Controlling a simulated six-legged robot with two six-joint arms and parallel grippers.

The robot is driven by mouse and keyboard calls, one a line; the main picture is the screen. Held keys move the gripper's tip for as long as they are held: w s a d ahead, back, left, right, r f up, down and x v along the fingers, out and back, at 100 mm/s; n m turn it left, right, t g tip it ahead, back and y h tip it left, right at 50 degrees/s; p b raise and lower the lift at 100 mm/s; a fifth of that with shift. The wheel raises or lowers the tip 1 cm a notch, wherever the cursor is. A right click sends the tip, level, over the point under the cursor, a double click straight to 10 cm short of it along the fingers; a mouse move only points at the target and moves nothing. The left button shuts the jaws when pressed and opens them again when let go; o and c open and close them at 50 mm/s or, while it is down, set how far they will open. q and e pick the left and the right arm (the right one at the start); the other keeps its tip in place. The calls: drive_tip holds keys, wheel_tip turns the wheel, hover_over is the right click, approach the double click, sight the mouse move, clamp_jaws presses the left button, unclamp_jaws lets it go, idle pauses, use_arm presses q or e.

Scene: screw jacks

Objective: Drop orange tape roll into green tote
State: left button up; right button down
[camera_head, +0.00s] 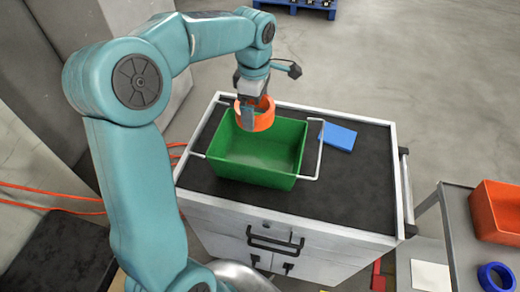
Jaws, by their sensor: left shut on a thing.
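The orange tape roll (264,121) is held in my left gripper (250,112), whose jaws are shut on the roll's wall. The roll hangs over the back left part of the green tote (258,178), near its rear rim. I cannot tell exactly how high it is above the rim. The green tote is open, with white wire handles, and stands on the black top of a white cabinet. The part of its floor that shows is empty. My right gripper is not in view.
A blue flat block (338,137) lies on the cabinet top (350,185), right of the tote. At the far right, a grey table holds an orange bin (497,212) and a blue ring (495,277). Orange cable (50,207) runs along the floor at left.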

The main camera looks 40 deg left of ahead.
use_arm(q)
drive_tip(key=f+b, duration=0.4)
drive_tip(key=f, duration=0.1)
drive_tip(key=shift+s+f, duration=0.25)
drive_tip(key=o, duration=0.7)
drive_tip(key=shift+w, duration=0.15)
wheel_tip(320, 180, up, 16)
drive_tip(key=p, duration=0.1)
